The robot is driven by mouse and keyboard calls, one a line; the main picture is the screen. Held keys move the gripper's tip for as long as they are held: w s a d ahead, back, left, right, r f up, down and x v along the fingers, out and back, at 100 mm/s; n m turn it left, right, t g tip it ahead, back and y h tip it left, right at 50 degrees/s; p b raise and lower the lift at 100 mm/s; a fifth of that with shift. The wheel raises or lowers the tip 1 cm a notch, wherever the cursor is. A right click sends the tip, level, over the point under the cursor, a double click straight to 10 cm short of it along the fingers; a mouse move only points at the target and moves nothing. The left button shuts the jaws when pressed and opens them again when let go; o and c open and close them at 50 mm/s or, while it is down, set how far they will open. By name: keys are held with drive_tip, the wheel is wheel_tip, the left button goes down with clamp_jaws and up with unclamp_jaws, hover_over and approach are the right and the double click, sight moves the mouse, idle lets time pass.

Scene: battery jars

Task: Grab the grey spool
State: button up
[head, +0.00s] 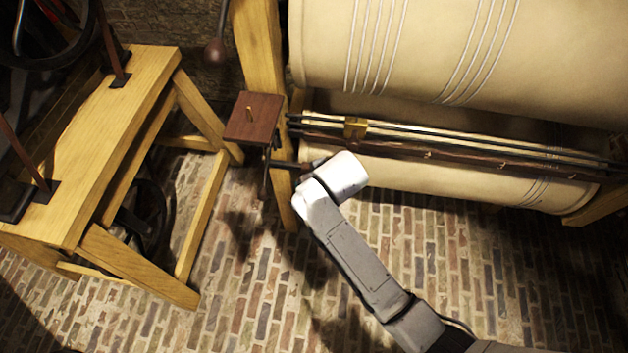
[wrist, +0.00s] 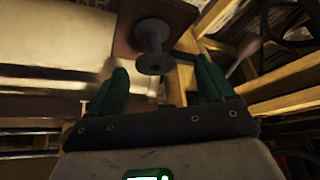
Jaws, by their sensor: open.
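The grey spool (wrist: 152,44) shows in the wrist view, against a brown wooden board (wrist: 185,14). Its round end flange faces my camera. My gripper (wrist: 162,66) is open, with one green finger on each side of the picture. The spool lies ahead, roughly between the fingertips and a little nearer the top of the picture. Nothing is held. In the head view the same board appears to be the small brown platform (head: 262,108) left of my wrist. I cannot make out the spool there, and my wrist hides most of the gripper.
Large cream rollers (head: 400,50) and dark rails (head: 450,148) lie right of the platform. A wooden post (head: 258,50) stands close behind it. A wooden bench frame (head: 110,125) stands to the left. Brick floor (head: 240,270) is clear in front.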

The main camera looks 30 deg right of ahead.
drive_tip(key=shift+d+x, duration=0.2)
drive_tip(key=shift+x, duration=1.15)
drive_tip(key=shift+d+x, duration=0.15)
drive_tip(key=shift+x, duration=1.25)
drive_tip(key=shift+s, duration=0.15)
drive_tip(key=shift+c, duration=0.2)
drive_tip(key=c, duration=1)
